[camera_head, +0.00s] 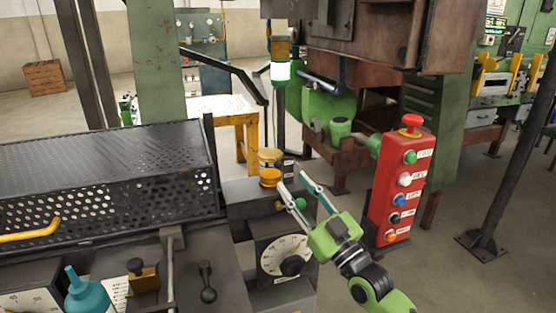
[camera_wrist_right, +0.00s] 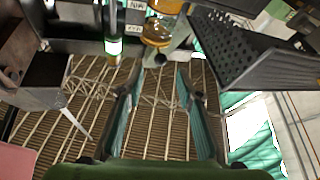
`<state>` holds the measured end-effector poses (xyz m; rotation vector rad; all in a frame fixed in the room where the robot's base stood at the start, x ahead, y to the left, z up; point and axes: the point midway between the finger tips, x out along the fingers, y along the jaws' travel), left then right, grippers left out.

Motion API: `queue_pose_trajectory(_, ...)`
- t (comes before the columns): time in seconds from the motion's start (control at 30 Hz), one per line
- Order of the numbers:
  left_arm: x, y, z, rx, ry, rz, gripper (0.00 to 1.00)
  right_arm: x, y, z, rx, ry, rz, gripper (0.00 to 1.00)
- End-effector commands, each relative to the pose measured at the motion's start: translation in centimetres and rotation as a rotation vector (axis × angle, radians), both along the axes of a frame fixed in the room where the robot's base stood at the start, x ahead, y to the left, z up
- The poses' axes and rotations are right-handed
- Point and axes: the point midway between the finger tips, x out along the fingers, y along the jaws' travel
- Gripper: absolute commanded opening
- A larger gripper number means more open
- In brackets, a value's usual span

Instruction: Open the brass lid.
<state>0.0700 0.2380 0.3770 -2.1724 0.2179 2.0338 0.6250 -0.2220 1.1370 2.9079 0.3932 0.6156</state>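A round brass lid (camera_head: 270,175) sits on the dark block at the right end of the grey machine, with a second brass-coloured round piece (camera_head: 270,156) just behind it. In the right wrist view a brass-amber round part (camera_wrist_right: 156,32) shows at the top, beyond the fingertips; I cannot tell whether it is the lid itself. My right gripper (camera_head: 291,180) is open and empty, its fingertips close to the right of the lid, apparently apart from it. In the right wrist view the two fingers (camera_wrist_right: 160,82) stand spread with a gap between. My left gripper is not in view.
A red button box (camera_head: 397,190) stands just right of my right gripper. A dial (camera_head: 286,257) with a black knob is below it. A perforated black guard (camera_head: 110,185) and a teal bottle (camera_head: 88,293) are at left.

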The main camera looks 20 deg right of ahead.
Motion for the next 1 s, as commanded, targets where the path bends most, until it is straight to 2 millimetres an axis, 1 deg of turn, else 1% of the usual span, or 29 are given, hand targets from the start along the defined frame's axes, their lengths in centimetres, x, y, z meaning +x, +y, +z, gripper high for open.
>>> queue_pose_trajectory(0.03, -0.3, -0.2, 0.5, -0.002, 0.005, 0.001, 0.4, 0.9, 0.3, 0.7, 0.003, -0.001, 0.0, 0.33)
queue_pose_trajectory(0.07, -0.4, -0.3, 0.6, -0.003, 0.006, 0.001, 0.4, 1.4, 0.4, 0.9, 0.003, -0.001, 0.0, 0.33)
queue_pose_trajectory(0.17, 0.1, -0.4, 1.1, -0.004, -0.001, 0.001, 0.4, 3.0, 1.0, 1.6, 0.0, -0.002, 0.0, 0.33)
queue_pose_trajectory(0.3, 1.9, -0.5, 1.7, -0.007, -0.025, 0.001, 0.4, 5.0, 1.6, 2.4, 0.001, -0.001, 0.001, 0.33)
queue_pose_trajectory(0.4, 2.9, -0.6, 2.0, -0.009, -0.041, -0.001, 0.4, 6.1, 1.9, 2.7, 0.0, 0.0, -0.001, 0.33)
queue_pose_trajectory(0.6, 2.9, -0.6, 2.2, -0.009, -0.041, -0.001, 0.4, 7.1, 2.3, 3.0, 0.001, 0.001, 0.0, 0.33)
queue_pose_trajectory(0.87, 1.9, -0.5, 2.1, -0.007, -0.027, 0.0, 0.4, 7.2, 2.3, 3.0, 0.001, 0.001, 0.0, 0.33)
queue_pose_trajectory(0.9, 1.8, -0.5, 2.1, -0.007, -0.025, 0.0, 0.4, 7.2, 2.3, 3.0, 0.001, 0.001, 0.0, 0.28)
queue_pose_trajectory(0.97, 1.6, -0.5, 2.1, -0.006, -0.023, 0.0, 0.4, 7.2, 2.3, 3.0, 0.001, 0.001, 0.0, 0.12)
queue_pose_trajectory(1.0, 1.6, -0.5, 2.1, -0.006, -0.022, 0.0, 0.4, 7.2, 2.3, 3.0, 0.001, 0.001, 0.0, 0.02)
